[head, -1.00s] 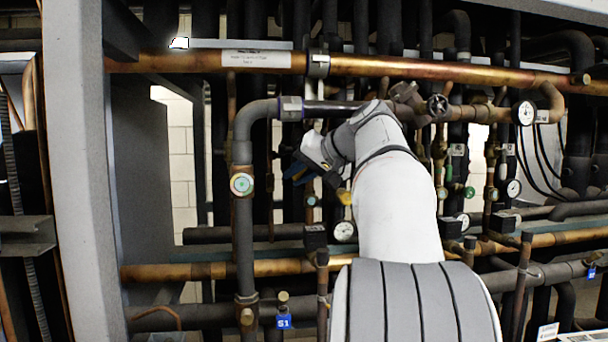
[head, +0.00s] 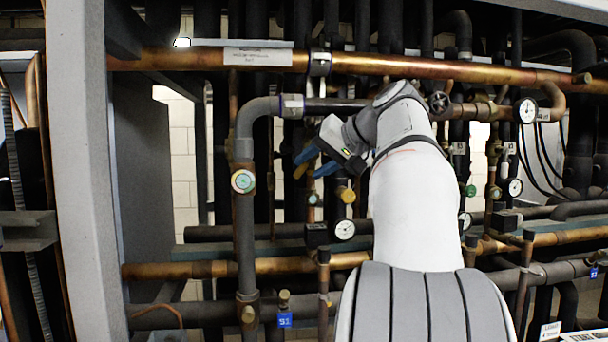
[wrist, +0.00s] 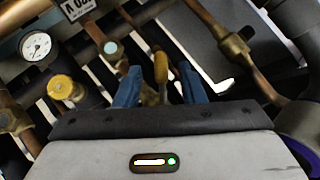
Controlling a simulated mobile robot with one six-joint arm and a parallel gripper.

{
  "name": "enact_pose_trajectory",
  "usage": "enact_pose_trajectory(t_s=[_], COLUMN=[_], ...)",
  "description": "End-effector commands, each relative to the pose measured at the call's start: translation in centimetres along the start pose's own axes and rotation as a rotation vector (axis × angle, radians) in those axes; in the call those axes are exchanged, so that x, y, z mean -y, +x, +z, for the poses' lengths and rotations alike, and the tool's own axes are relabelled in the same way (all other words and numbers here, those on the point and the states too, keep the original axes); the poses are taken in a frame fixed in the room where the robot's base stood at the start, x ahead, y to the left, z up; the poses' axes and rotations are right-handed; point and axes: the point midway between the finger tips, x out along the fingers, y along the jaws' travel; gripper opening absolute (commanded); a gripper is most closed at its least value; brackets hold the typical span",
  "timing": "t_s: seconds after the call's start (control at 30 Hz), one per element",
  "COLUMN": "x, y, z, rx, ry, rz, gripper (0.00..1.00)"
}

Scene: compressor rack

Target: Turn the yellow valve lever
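The yellow valve lever (wrist: 160,68) stands between the two blue fingertips of my gripper (wrist: 160,86) in the wrist view, with a visible gap on either side. My gripper is open, and I see no finger touching the lever. The lever's lower end meets a brass fitting, partly hidden by the gripper body. In the head view my gripper (head: 317,162) points left and down in front of the pipes, its blue fingers apart. A small yellow piece (head: 300,171) beside the fingers appears to be the lever.
A round yellow cap (wrist: 62,88) sits left of the gripper in the wrist view; it also shows in the head view (head: 347,195). A pressure gauge (head: 344,229) is below. A thick dark vertical pipe (head: 244,210) stands left. Copper pipes crowd closely around.

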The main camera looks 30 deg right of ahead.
Motion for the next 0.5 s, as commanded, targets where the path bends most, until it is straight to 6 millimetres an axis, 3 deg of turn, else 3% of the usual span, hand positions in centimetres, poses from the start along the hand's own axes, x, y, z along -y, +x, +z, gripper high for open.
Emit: enact_pose_trajectory(t_s=[0.2,0.5], x=[-0.1,0.0], y=[-2.8,-3.2], z=[0.1,0.1], rx=[-0.002,0.0], ry=[0.0,0.0], rz=[0.001,0.0], gripper=[0.36,0.36])
